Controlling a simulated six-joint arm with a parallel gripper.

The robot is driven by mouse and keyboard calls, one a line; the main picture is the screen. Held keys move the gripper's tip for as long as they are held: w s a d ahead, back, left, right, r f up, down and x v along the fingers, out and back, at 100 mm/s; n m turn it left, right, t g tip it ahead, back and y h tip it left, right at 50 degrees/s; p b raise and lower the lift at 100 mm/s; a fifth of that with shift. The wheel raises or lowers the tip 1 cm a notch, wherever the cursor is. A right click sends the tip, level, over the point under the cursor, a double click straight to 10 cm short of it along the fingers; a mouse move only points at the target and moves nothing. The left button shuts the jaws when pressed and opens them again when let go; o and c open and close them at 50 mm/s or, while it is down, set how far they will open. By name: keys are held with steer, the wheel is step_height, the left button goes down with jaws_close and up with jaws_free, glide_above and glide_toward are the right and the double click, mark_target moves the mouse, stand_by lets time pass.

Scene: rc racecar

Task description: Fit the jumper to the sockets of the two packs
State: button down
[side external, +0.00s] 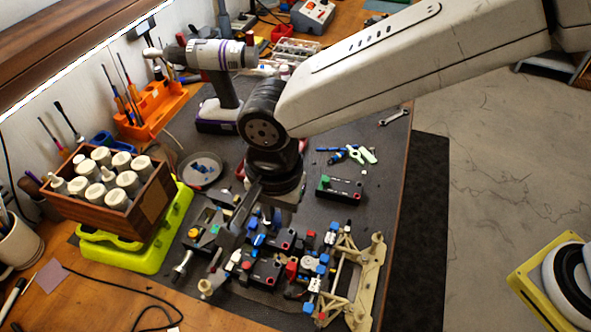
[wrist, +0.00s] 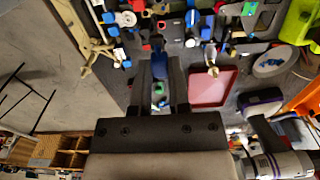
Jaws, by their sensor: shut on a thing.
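My gripper (side external: 262,214) points down above the racecar's electronics, at the left side of the car. In the wrist view the gripper (wrist: 161,72) is shut on a small blue piece (wrist: 158,70), apparently the jumper; its lower end is hard to make out. In the side view a blue bit (side external: 268,214) shows at the fingers, partly hidden by them. Black packs with coloured ends sit in the car, one (side external: 264,271) below the gripper and another (side external: 281,238) just behind it. Their sockets are too small to tell. I cannot tell whether the jumper touches a pack.
The beige car frame (side external: 362,262) stands to the right. A loose black box with a green end (side external: 343,188) lies behind it on the dark mat. A wooden crate of white bottles (side external: 125,190) stands left, a drill (side external: 215,85) behind. A dark red tray (wrist: 208,87) is near the gripper.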

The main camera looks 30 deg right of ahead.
mark_target(278, 216)
steer(key=shift+f, duration=1.4)
steer(key=shift+f, duration=0.1)
steer(key=shift+f, duration=2.75)
steer(key=shift+f, duration=1.15)
steer(key=c, duration=0.5)
jaws_free()
steer(key=shift+r, duration=0.1)
steer(key=shift+r, duration=3.8)
